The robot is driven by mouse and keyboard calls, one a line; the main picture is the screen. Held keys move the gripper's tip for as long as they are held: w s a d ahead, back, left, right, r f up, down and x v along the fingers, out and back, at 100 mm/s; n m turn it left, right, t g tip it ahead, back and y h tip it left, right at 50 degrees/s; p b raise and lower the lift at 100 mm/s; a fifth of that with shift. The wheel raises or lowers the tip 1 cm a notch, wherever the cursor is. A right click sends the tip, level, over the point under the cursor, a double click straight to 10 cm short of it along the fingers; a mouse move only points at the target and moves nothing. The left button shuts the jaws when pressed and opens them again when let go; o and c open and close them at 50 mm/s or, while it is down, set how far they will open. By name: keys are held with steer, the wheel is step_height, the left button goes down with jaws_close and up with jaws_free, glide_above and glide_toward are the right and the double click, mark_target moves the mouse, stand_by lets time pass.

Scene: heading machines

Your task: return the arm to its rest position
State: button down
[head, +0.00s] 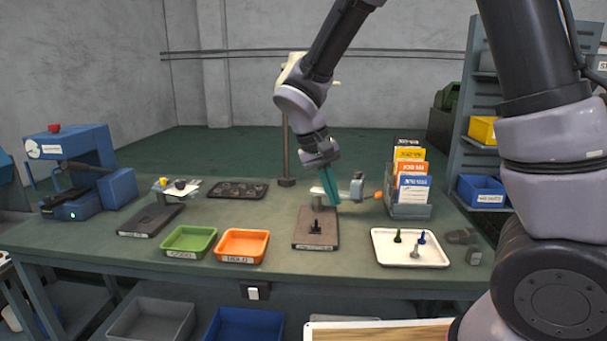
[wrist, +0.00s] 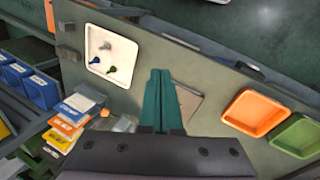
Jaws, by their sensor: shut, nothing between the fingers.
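My arm reaches in from the right in the head view, over the green workbench (head: 345,275). My gripper (head: 333,200) has teal fingers that point down above the dark plate of a small fixture (head: 315,240), near its upright post. In the wrist view the two teal fingers (wrist: 158,78) lie side by side, shut with nothing between them. They cover part of the fixture plate (wrist: 188,104). A small black piece (head: 316,227) stands on the plate in the head view. I cannot tell the exact height of the fingertips above the plate.
A white tray (head: 380,255) with several small pieces lies to the right. A card rack (head: 409,208) stands behind it. Orange (head: 242,258) and green (head: 188,253) trays lie to the left. A blue machine (head: 85,160) is at far left, and a shelf (head: 476,160) is at right.

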steer(key=s+d+r+m+t+y, duration=0.3)
steer(key=s+d+r, duration=0.1)
steer(key=d+r, duration=0.5)
steer(key=s+d+r+m+t+y, duration=0.2)
steer(key=s+d+r, duration=0.3)
steer(key=d+r, duration=0.4)
steer(key=shift+s+r+m+t+y, duration=0.3)
steer(key=shift+r+m+t+y, duration=0.1)
steer(key=shift+r+t, duration=0.5)
